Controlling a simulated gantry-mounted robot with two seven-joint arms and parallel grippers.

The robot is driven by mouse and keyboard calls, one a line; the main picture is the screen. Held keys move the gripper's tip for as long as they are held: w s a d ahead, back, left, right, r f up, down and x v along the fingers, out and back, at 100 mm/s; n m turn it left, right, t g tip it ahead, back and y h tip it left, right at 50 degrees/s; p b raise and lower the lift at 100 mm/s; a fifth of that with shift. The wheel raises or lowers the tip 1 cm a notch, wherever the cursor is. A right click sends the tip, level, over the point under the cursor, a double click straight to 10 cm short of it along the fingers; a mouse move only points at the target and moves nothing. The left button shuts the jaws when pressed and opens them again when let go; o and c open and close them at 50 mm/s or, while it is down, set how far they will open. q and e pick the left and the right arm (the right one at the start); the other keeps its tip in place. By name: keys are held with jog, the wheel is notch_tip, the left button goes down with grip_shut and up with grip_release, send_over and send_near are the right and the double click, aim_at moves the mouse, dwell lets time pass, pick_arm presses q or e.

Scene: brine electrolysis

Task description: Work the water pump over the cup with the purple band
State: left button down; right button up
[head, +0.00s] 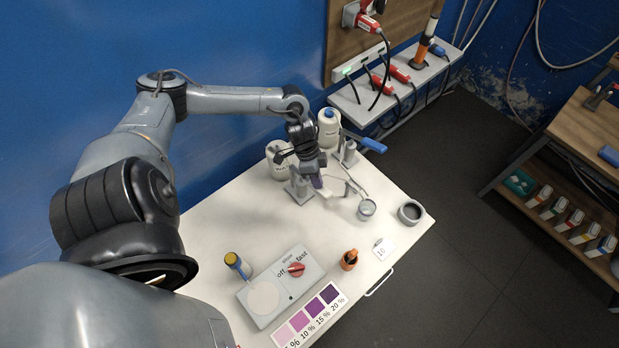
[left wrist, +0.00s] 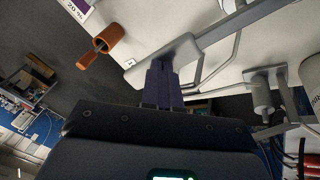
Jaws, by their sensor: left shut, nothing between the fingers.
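My left gripper (head: 318,182) is shut and empty, with its dark purple fingertips at the grey lever of a pump stand (head: 299,190). In the left wrist view the shut fingers (left wrist: 162,82) point at the grey lever (left wrist: 215,36) and overlap it; I cannot tell if they touch. A second grey stand (head: 348,154) with a blue handle (head: 373,145) is behind. A small clear cup (head: 367,208) stands to the right, near the pump's thin tubes. No purple band can be made out on it. My right gripper is not in view.
A stirrer (head: 281,285) with a red knob, a purple colour card (head: 312,315), an orange holder (head: 349,260), a "10" card (head: 383,250) and a dark round dish (head: 410,212) are on the white table. White bottles (head: 328,125) stand behind. The table's left middle is clear.

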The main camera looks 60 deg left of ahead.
pick_arm(q)
jog(key=shift+w+d+f+b, duration=0.1)
jog(key=shift+d+f+b, duration=0.1)
jog(key=shift+f+b, duration=0.85)
jog(key=shift+d+f+b, duration=0.15)
jog(key=shift+f+b, duration=0.2)
jog(key=shift+f, duration=1.3)
jog(key=p+v, duration=0.2)
jog(key=p, duration=0.1)
jog(key=d+p+v, duration=0.1)
jog(key=p+v, duration=0.2)
jog(key=shift+r, duration=0.5)
jog(key=shift+f, duration=0.1)
jog(key=shift+w, duration=0.1)
jog(key=shift+w+d+f+b, duration=0.15)
jog(key=shift+f+b, duration=0.7)
jog(key=shift+f, duration=0.5)
jog(key=shift+s+d+f+b, duration=0.1)
jog(key=shift+d+f+b, duration=0.1)
jog(key=shift+f+b, duration=0.9)
jog(key=p+v, duration=0.1)
jog(key=p, duration=0.1)
jog(key=p+v, duration=0.2)
jog(key=d+p+v, duration=0.1)
jog(key=p+v, duration=0.1)
jog(key=shift+w+r, duration=0.1)
jog(key=shift+r, duration=0.15)
jog(key=shift+f, duration=0.1)
